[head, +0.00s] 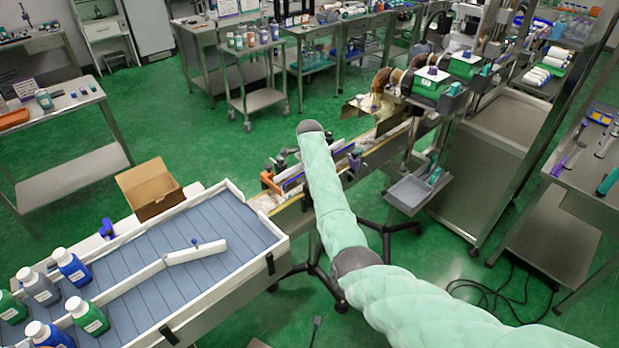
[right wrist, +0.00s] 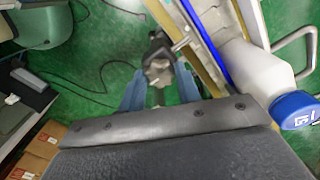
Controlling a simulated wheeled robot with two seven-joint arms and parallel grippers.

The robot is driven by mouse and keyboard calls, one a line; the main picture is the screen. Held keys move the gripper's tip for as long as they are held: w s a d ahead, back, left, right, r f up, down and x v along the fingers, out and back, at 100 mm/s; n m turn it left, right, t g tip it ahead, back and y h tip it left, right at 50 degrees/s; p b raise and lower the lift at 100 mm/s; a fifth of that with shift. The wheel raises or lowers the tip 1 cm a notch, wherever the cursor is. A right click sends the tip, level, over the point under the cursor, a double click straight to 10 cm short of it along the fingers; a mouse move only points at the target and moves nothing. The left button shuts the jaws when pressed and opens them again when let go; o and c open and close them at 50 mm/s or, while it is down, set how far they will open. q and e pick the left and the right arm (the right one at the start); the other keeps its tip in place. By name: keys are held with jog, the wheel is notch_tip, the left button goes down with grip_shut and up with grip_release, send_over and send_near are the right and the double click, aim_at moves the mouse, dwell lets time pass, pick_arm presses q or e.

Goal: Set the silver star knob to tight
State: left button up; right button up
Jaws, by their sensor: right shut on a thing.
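The silver star knob (right wrist: 157,71) shows in the right wrist view, beside a rail with a blue strip (right wrist: 206,40). My right gripper (right wrist: 159,86) has its blue fingers on both sides of the knob and is shut on it. Which setting the knob is at, I cannot tell. In the head view my right arm reaches up from the lower right over the conveyor, and its gripper and the knob are hidden. My left gripper is not in view.
A white bottle with a blue cap (right wrist: 297,110) is close to the right of my gripper in the right wrist view. In the head view, several bottles stand on the slatted table (head: 125,300) at the lower left. An open cardboard box (head: 148,188) is behind it.

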jog(key=shift+w+r, duration=0.1)
jog(key=shift+r, duration=0.1)
jog(key=o, duration=0.9)
jog(key=shift+c, duration=0.2)
jog(key=shift+o, duration=0.6)
jog(key=shift+f, duration=0.1)
